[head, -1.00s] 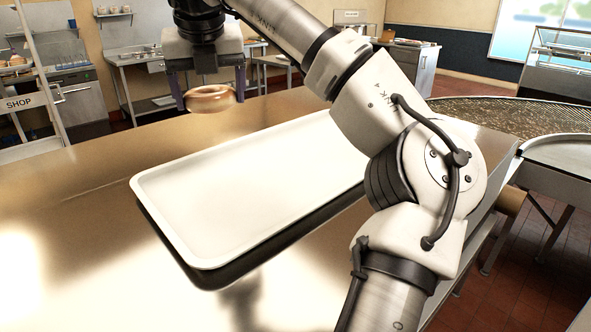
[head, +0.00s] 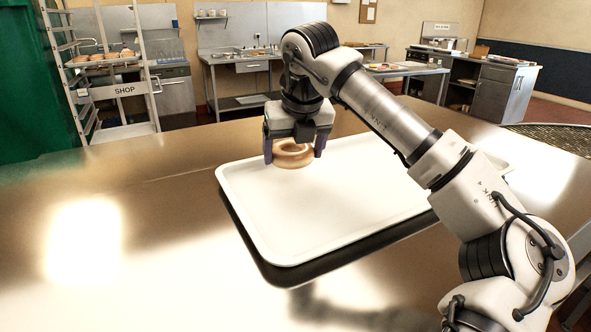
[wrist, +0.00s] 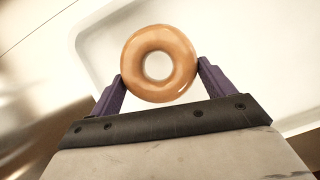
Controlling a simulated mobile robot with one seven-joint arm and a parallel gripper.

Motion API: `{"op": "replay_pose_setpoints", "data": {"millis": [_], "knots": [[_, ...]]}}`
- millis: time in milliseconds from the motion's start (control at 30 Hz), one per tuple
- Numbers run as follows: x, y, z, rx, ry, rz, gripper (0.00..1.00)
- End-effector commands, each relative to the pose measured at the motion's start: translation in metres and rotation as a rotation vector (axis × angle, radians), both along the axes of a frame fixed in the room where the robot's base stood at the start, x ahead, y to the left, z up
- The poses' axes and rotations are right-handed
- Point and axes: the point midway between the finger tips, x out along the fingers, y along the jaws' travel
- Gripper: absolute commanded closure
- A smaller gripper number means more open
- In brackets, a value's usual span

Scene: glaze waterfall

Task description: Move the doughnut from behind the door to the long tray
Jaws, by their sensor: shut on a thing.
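A golden-brown ring doughnut (head: 293,155) is held between the two purple fingers of my gripper (head: 294,152). In the wrist view the doughnut (wrist: 159,63) sits between the fingertips, one on each side, and my gripper (wrist: 161,80) is shut on it. The long white tray (head: 300,225) lies on the metal counter. The doughnut is over the tray's far left part in the head view; whether it touches the tray I cannot tell. The tray's rim (wrist: 85,60) also shows behind the doughnut in the wrist view.
The metal counter (head: 150,250) is bare to the left of the tray. A rack with a SHOP sign (head: 125,90) and a green door or panel (head: 25,90) stand beyond it at the left. Steel tables (head: 245,80) stand at the back.

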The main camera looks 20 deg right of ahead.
Motion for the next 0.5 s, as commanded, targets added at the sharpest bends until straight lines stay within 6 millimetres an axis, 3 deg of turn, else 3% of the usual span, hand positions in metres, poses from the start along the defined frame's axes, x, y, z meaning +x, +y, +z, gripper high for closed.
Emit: {"op": "replay_pose_setpoints", "data": {"millis": [500], "knots": [[0.000, 0.000, -0.051, 0.000, 0.000, -0.001, 0.45]]}}
